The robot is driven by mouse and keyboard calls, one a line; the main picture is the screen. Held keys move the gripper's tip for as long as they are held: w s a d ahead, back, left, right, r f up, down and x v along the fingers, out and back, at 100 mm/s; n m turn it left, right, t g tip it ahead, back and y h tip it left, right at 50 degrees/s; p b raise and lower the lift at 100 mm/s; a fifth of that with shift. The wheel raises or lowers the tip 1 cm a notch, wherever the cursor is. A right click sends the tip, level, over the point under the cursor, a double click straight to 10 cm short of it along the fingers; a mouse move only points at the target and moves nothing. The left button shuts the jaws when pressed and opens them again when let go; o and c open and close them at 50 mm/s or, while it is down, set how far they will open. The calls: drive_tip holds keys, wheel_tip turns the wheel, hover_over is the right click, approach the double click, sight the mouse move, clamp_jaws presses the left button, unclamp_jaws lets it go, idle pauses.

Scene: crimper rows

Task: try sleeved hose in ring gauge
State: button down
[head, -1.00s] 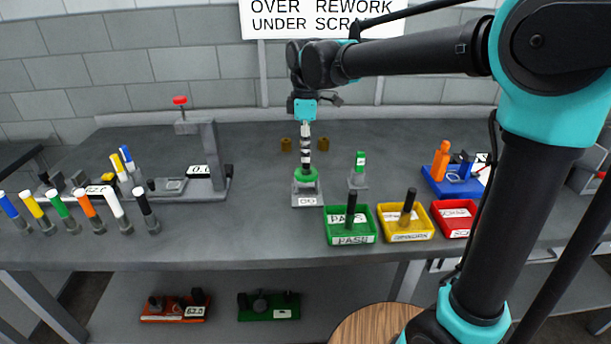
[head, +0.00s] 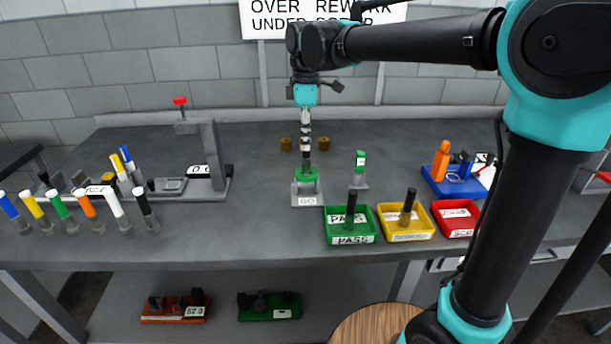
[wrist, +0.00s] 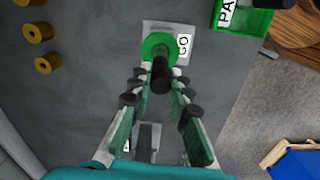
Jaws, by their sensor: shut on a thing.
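My gripper (head: 306,150) points straight down over the ring gauge in the middle of the bench. Its fingers are shut on a black hose (wrist: 160,75), which shows between the fingertips in the wrist view. The ring gauge is a green ring (head: 305,175) on a grey block with a GO label (head: 307,201); the ring also shows in the wrist view (wrist: 158,44). The hose's lower end lines up with the ring. The fingers and hose hide the ring's opening, so I cannot tell how far in the hose is.
A green PASS tray (head: 351,238), a yellow tray (head: 405,235) and a red tray (head: 453,219) stand at the front right. A green-topped piece on a stand (head: 360,170) is close right of the gauge. Brass cylinders (head: 323,144) stand behind. Several coloured hoses (head: 60,206) line the left.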

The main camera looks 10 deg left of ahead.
drive_tip(key=shift+r, duration=2.5)
